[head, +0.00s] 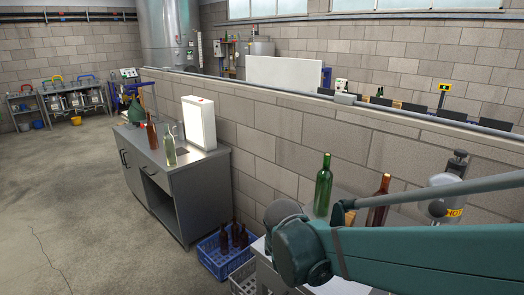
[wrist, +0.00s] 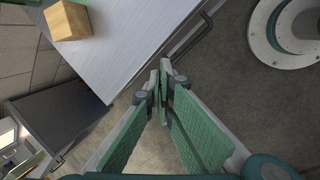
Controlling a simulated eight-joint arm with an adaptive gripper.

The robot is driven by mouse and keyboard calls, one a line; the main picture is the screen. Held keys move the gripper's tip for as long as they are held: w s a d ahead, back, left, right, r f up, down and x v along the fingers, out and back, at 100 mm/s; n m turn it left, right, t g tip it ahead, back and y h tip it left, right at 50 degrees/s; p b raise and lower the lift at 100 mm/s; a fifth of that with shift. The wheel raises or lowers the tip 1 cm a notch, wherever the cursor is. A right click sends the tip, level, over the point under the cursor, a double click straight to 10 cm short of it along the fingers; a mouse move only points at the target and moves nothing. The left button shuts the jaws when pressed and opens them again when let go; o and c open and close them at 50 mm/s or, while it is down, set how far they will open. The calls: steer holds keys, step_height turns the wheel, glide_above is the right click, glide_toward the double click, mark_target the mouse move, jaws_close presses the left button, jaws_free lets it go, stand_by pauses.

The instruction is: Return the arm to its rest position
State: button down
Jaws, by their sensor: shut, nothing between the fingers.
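My gripper (wrist: 163,88) shows in the wrist view with its two green padded fingers closed together at the tips and nothing between them. It hangs beyond the edge of a light grey counter (wrist: 118,42), over the floor. In the head view my teal arm crosses the lower right, and I cannot make out the gripper's fingers there.
A wooden block (wrist: 69,20) sits on the counter. In the head view a green bottle (head: 323,187) and a brown bottle (head: 377,205) stand near my arm. Blue crate (head: 212,262) with brown bottles is on the floor; a metal cabinet (head: 178,188) stands left, open floor beyond.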

steer(key=s+d+r+m+t, duration=0.1)
steer(key=s+d+r+m, duration=0.3)
steer(key=s+d+m, duration=0.3)
steer(key=s+d+r+m+t+y, duration=0.1)
steer(key=s+d+r+m+t, duration=0.1)
steer(key=s+d+r+m, duration=0.2)
steer(key=s+d+m, duration=0.3)
steer(key=m, duration=0.3)
steer(key=shift+s+r, duration=0.25)
